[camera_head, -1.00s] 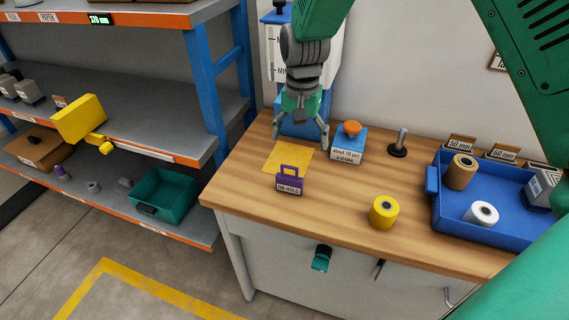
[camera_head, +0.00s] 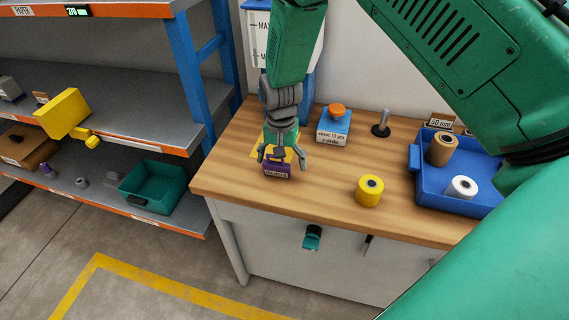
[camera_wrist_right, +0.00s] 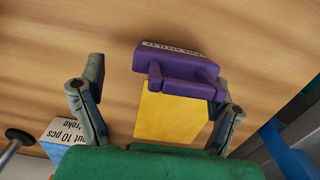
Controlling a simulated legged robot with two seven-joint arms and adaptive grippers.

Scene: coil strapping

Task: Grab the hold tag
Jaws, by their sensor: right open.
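The hold tag (camera_head: 277,169) is a purple block with a handle and a white "ON HOLD" label. It stands on the wooden bench at the front edge of a yellow square. My right gripper (camera_head: 281,158) is open just above and behind it, fingers pointing down. In the right wrist view the tag (camera_wrist_right: 178,68) lies ahead of and between the two spread fingers (camera_wrist_right: 160,105), with its handle toward the gripper. I see no finger touching it. My left gripper is not in view.
A blue box with an orange knob (camera_head: 334,124) and a metal post (camera_head: 382,124) stand right of the gripper. A yellow roll (camera_head: 369,190) and a blue tray (camera_head: 430,190) with rolls are further right. Bench space around the tag's front is clear.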

